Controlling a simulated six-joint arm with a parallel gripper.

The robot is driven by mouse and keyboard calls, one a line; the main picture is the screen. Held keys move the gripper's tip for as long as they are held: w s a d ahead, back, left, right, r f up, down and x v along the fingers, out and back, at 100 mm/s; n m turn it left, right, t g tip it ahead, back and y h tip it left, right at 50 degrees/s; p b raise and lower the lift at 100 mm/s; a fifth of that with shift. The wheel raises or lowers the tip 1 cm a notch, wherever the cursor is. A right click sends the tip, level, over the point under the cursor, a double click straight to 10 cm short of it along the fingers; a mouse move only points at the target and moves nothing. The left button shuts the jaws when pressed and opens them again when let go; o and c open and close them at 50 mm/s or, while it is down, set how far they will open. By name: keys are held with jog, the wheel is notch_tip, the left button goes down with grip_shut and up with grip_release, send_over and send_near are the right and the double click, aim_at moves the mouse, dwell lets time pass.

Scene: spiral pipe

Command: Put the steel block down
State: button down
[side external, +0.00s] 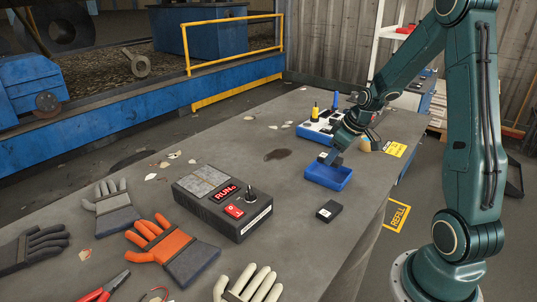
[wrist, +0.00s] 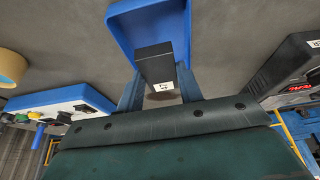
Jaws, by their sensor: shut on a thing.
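My gripper (side external: 334,158) is over the back part of a small blue tray (side external: 328,183) on the grey table. In the wrist view my gripper (wrist: 160,88) has its two fingers on either side of a dark grey steel block (wrist: 154,58) with a white label on its near end. The block overlaps the blue tray (wrist: 121,23) in that view. In the side view my gripper largely hides the block, and I cannot tell whether it touches the tray floor. A similar small dark block (side external: 329,211) with a white label lies on the table in front of the tray.
A white-and-blue panel (side external: 313,132) with upright coloured handles stands just behind the tray. A black control box (side external: 222,202) with a red RUN display is to the left. Several gloves (side external: 168,248) lie at the front left. The table's right edge is close to the tray.

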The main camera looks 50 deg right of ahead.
aim_at(331, 178)
jog(key=shift+f, duration=0.35)
jog(key=shift+f, duration=2.15)
jog(key=shift+f, duration=0.1)
jog(key=c, duration=0.9)
grip_release()
jog(key=shift+v, duration=6.1)
